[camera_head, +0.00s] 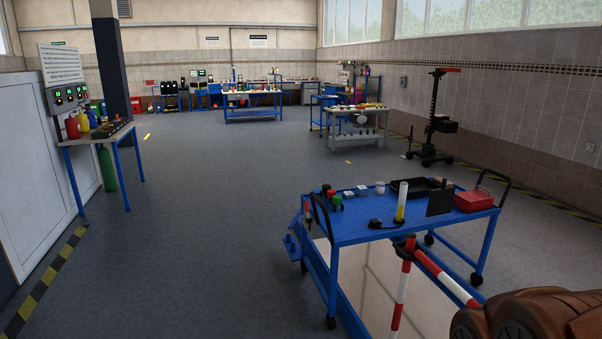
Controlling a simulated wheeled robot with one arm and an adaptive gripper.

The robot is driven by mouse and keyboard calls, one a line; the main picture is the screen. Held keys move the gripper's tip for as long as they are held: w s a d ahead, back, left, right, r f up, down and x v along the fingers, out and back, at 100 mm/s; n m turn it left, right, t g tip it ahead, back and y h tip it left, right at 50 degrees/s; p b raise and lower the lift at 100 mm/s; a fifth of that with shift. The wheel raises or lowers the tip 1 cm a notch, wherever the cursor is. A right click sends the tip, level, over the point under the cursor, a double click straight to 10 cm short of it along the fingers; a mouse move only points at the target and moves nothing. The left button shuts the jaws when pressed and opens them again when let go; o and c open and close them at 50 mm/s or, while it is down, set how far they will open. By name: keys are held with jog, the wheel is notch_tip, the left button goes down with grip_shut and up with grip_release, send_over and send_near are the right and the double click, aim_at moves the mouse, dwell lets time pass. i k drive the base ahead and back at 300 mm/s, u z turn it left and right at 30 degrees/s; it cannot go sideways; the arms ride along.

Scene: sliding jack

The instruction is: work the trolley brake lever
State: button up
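A blue trolley (352,236) stands at the right of the head view, on dark caster wheels (331,322). It has a dark curved handle at each end; the right one (507,186) shows clearly. I cannot make out a brake lever on it; the wheels are small in the picture and part of the trolley's lower right is behind a red and white barrier. My gripper is not in view.
The trolley top holds a red box (473,201), a yellow-filled cylinder (401,202) and small parts. The floor (220,200) to its left is clear.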

aim_at(309, 219)
jog(key=u, duration=1.75)
jog(key=i, duration=5.3)
jog(key=z, duration=3.7)
